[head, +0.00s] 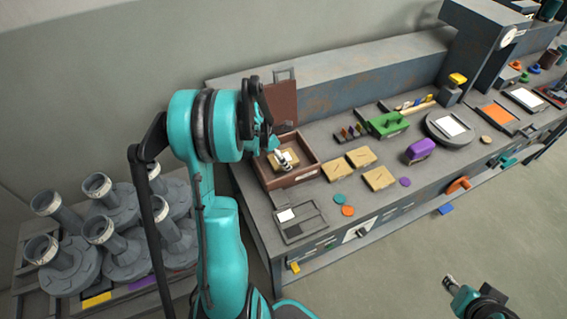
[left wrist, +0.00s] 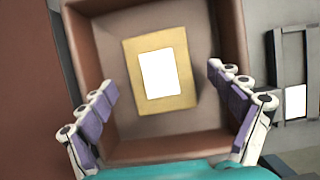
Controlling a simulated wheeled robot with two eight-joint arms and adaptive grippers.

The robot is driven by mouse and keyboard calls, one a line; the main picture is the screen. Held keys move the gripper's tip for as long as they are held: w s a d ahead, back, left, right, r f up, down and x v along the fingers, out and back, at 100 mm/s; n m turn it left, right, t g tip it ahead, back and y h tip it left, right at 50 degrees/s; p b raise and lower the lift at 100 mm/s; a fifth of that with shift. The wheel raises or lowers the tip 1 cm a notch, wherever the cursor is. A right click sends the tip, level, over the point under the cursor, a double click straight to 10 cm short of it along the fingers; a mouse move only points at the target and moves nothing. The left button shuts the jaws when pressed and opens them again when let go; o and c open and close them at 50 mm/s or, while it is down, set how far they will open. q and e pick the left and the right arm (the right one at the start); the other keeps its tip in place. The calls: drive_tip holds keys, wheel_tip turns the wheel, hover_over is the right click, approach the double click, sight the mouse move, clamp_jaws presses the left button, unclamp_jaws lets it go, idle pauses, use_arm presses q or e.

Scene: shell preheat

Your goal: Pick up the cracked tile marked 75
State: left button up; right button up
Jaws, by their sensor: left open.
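A tan tile with a white label (left wrist: 186,101) lies flat in an open brown box (left wrist: 115,150). The label looks blank, so I cannot read a number. In the head view the tile is partly hidden by my left gripper (head: 283,157). In the left wrist view my left gripper (left wrist: 162,78) is open, its purple-padded fingers apart on either side of the tile, above the box and holding nothing. Three more tan tiles (head: 361,157) lie on the bench right of the box, with no readable number. My right gripper (head: 450,283) is at the lower right, away from the bench.
The box's raised brown lid (head: 282,102) stands behind it. A grey framed plate (head: 299,222) lies in front. A green block (head: 388,123) and a purple block (head: 420,149) stand farther right. Grey flanged pipe pieces (head: 62,265) crowd a stand at the left.

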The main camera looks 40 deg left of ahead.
use_arm(q)
drive_tip(key=shift+w+d+f, duration=0.1)
drive_tip(key=shift+w+f, duration=0.15)
drive_tip(key=shift+f, duration=0.3)
drive_tip(key=shift+r, duration=0.1)
drive_tip(key=shift+s, duration=0.1)
drive_tip(key=shift+f+b, duration=0.25)
drive_tip(key=shift+b, duration=0.05)
drive_tip(key=c, duration=1.5)
